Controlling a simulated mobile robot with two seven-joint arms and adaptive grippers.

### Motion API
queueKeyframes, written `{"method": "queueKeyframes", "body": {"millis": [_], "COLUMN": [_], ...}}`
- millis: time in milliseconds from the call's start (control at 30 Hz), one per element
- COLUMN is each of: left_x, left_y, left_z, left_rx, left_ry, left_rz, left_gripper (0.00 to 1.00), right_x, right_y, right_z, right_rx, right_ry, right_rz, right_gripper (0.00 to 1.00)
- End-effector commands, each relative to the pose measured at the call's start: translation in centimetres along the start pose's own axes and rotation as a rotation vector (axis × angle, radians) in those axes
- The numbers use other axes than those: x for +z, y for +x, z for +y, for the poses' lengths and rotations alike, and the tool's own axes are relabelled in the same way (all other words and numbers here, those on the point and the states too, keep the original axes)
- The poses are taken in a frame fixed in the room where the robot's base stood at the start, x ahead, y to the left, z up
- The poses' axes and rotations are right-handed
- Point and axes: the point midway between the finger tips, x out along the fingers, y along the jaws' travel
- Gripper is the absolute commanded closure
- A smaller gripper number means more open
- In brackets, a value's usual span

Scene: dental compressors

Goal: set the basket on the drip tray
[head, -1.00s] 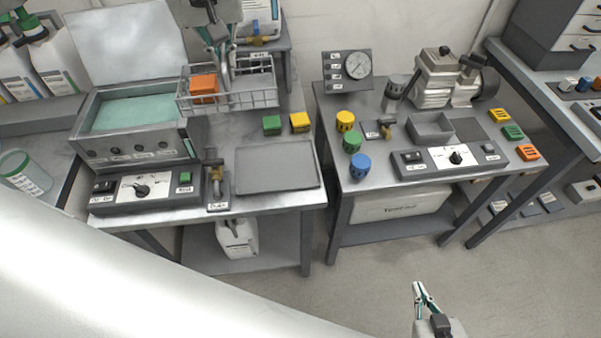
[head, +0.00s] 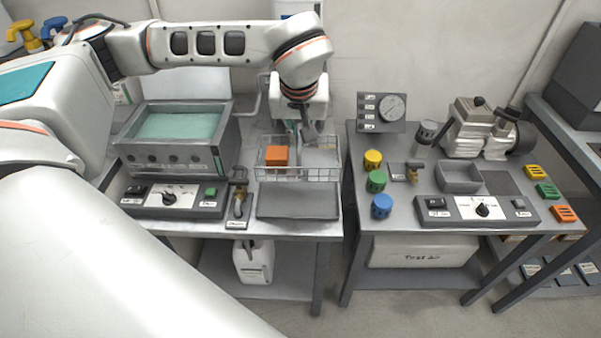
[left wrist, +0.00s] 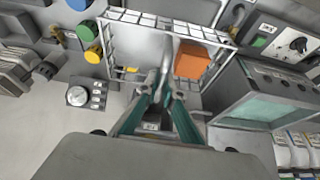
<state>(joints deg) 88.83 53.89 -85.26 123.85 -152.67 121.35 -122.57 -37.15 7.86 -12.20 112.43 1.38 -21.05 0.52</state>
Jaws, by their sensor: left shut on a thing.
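The wire basket (head: 328,175) hangs or rests over the rear part of the grey drip tray (head: 298,203); I cannot tell whether they touch. The tray's front part shows bare, and its back is hidden by the basket. An orange block (head: 277,155) sits in the basket's left half. My left gripper (head: 304,136) is shut on the basket's handle from above. In the left wrist view the left gripper (left wrist: 163,96) grips the upright handle, with the basket rim (left wrist: 150,20) and orange block (left wrist: 192,60) beyond. My right gripper is out of view.
The bath unit (head: 175,160) with teal liquid stands left of the basket. A control panel (head: 172,198) and a small brass valve (head: 239,205) sit left of the tray. The right-hand table (head: 400,215) stands across a narrow gap, with coloured knobs and a compressor (head: 478,130).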

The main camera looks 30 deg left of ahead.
Motion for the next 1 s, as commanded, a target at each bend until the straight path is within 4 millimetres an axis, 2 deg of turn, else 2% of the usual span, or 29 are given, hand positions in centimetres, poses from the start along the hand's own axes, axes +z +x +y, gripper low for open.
{"method": "queueKeyframes", "body": {"millis": [33,100,300,533,800,1000], "left_x": [0.6,1.2,2.4,2.8,4.1,4.0], "left_y": [1.4,2.8,5.8,7.0,10.0,10.0], "left_z": [0.0,0.0,0.1,0.2,0.2,0.2], "left_rx": [-0.001,-0.001,0.001,0.002,0.002,0.003], "left_ry": [0.001,0.000,-0.001,-0.001,0.000,-0.001], "left_rz": [-0.004,-0.003,0.000,0.002,0.001,0.003], "left_gripper": [1.00,1.00,1.00,1.00,1.00,1.00], "right_x": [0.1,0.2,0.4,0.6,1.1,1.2], "right_y": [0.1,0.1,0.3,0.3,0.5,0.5], "right_z": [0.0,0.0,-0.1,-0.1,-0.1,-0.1], "right_rx": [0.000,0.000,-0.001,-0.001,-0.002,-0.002], "right_ry": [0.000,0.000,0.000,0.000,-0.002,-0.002], "right_rz": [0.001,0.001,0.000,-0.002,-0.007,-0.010], "right_gripper": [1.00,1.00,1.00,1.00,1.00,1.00]}}
